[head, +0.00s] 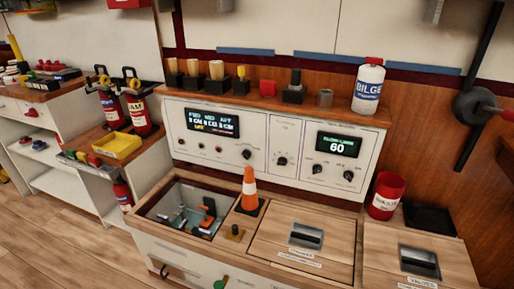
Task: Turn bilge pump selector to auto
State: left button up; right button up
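A white control panel (270,150) stands at the back of the wooden counter. It has several small black knobs: one (246,154) right of the left display, one (282,161) in the middle section, and two, (317,169) and (348,175), below the right display. The labels beside them are too small to read, so I cannot tell which knob is the bilge pump selector or where it points. Neither of my grippers shows in the head view.
An orange cone (249,187) stands on the counter before the panel, beside an open bin (170,202). A red canister (385,195) is at the right. Wooden lids (300,222) cover the front.

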aim_at(246, 153)
jog(key=i+j+z, duration=0.6)
jog(key=i+j, duration=0.1)
jog(key=i, duration=0.1)
